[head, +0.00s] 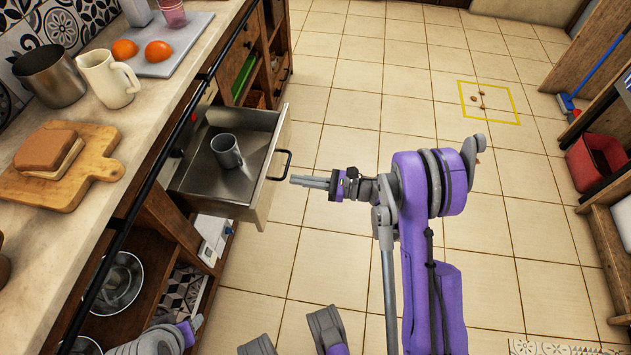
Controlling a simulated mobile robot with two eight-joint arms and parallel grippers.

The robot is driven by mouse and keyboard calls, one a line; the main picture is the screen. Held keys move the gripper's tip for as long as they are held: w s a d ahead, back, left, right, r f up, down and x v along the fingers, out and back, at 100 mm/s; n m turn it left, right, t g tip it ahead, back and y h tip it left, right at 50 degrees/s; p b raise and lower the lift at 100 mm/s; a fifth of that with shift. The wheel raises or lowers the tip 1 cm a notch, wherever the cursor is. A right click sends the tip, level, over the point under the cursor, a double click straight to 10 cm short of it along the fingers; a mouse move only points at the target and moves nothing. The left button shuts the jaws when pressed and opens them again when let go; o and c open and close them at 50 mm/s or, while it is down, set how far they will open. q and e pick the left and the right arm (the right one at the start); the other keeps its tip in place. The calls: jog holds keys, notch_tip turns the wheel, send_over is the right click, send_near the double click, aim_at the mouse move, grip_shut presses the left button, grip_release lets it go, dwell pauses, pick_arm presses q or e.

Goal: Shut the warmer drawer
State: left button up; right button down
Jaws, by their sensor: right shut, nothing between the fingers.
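The warmer drawer (190,186) is pulled out from under the counter on the left. It is a metal tray with a pale front and a dark handle (282,165). A grey mug (226,151) stands inside it. My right gripper (293,181) is shut and empty, with its fingertips pointing left, just to the right of the drawer front near the handle. I cannot tell whether it touches the front. My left gripper (192,328) shows only partly at the bottom left, by the lower shelf; its finger state is unclear.
The counter above holds a bread board (60,190), a cream jug (108,79), a metal pot (50,76) and a tray with oranges (185,40). Metal bowls (121,285) sit on the lower shelf. A red bin (592,160) stands far right.

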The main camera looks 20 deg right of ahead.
aim_at(266, 175)
jog(key=x, duration=0.6)
jog(key=shift+w+a+b, duration=0.15)
jog(key=shift+w+b, duration=0.05)
jog(key=shift+b, duration=0.15)
jog(key=shift+a, duration=0.1)
jog(key=b+x, duration=0.1)
jog(key=x, duration=2.3)
jog(key=shift+w+a, duration=0.15)
jog(key=shift+w, duration=0.1)
jog(key=shift+a+r, duration=0.1)
jog(key=shift+r, duration=0.05)
